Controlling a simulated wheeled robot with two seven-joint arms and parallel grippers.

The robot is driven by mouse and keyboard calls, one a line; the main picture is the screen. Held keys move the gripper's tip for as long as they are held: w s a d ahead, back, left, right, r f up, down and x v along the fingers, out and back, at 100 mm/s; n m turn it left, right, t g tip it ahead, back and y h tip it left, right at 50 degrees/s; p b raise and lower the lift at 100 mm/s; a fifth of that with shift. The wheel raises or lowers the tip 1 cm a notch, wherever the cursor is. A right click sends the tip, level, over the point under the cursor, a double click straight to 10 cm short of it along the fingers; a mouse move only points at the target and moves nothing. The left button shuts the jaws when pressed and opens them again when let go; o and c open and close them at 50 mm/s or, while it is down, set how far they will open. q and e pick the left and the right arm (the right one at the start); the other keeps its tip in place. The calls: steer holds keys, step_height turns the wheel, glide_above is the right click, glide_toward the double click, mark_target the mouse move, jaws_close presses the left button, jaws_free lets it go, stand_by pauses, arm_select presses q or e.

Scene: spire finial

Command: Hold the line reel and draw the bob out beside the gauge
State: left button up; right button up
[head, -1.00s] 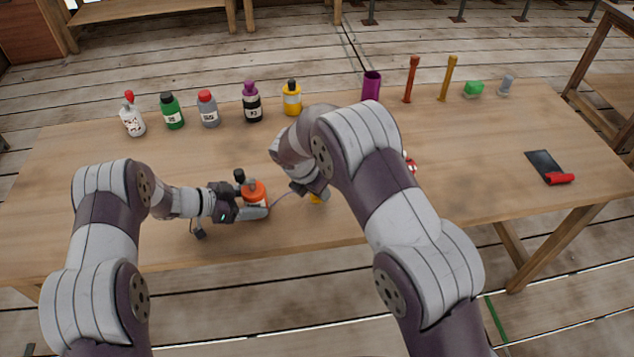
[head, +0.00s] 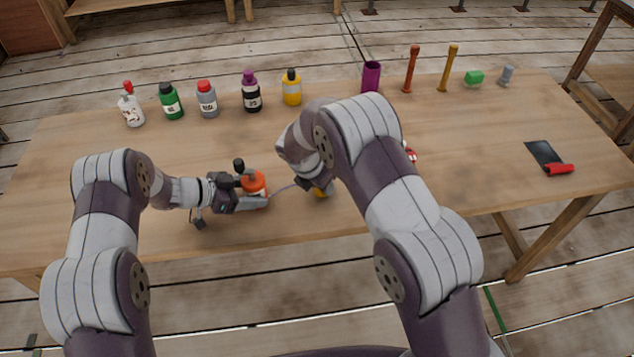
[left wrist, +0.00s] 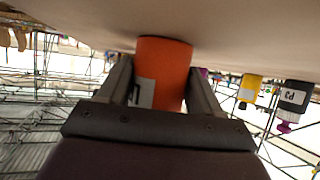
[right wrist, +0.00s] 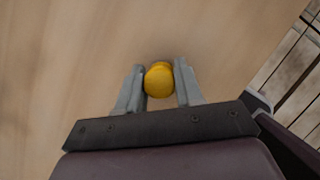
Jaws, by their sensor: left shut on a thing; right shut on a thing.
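The orange line reel (head: 253,182) stands near the front of the table, left of centre. My left gripper (head: 250,197) is shut around its side; in the left wrist view the reel (left wrist: 163,70) sits between both fingers. The yellow bob (head: 322,191) is to the right of the reel, partly hidden by my right arm. My right gripper (right wrist: 159,82) is shut on the bob, whose rounded yellow end (right wrist: 159,79) shows between the fingertips. A thin greyish line (head: 283,189) runs from the reel to the bob. I cannot clearly identify the gauge.
A red and white object (head: 409,153) is partly hidden behind my right arm. Several bottles, such as the yellow one (head: 292,88), line the back edge. A purple cup (head: 371,76) and upright rods stand farther right. A dark plate with a red roll (head: 548,158) lies right.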

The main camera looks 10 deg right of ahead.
steer(key=shift+d, duration=6.25)
steer(key=shift+a, duration=0.1)
steer(key=shift+a+f, duration=0.15)
steer(key=shift+a, duration=0.35)
steer(key=shift+f, duration=0.4)
steer(key=o, duration=1.1)
